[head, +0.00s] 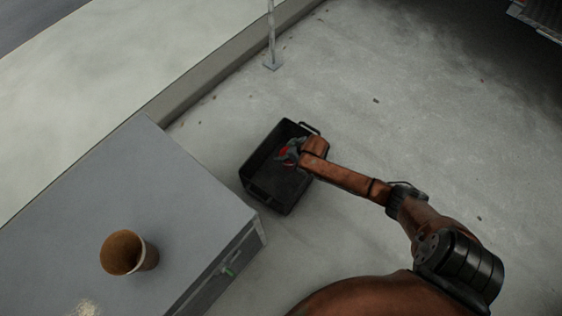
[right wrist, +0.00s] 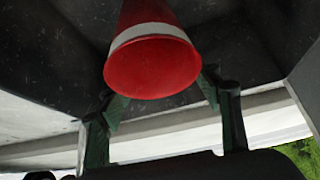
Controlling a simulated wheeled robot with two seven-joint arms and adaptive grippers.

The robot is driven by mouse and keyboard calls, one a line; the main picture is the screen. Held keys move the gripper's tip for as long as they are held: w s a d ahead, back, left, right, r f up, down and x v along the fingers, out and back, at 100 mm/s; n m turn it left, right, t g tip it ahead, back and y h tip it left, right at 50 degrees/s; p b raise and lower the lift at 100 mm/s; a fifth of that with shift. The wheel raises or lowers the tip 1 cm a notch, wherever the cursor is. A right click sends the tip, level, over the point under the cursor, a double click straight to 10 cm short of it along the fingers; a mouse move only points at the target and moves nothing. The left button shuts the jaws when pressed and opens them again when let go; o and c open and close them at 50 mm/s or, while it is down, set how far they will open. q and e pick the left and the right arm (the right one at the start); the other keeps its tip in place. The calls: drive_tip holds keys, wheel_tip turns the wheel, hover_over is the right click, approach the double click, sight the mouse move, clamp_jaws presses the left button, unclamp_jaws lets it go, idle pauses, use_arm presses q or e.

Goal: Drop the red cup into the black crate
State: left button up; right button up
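The red cup (right wrist: 150,70) has a white band and sits between the fingers of my right gripper (right wrist: 163,95) in the right wrist view, with a finger against each side. In the head view only a small red patch of the cup (head: 284,153) shows at the right gripper (head: 291,152). The gripper and cup are over the open black crate (head: 262,190), which stands on the ground. The arm hides part of the crate's right side. The cup's far end is cut off in the wrist view. My left gripper is not in view.
A grey cabinet (head: 135,180) stands left of the crate, with a brown paper cup (head: 148,257) on top. A kerb (head: 215,72) runs behind, and a metal post (head: 271,50) stands near it. The concrete ground (head: 430,120) to the right is clear.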

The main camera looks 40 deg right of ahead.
drive_tip(key=o, duration=0.3)
drive_tip(key=shift+o, duration=0.2)
drive_tip(key=shift+s, duration=0.1)
drive_tip(key=v, duration=1.1)
drive_tip(key=shift+s+r, duration=0.15)
drive_tip(key=shift+r, duration=0.25)
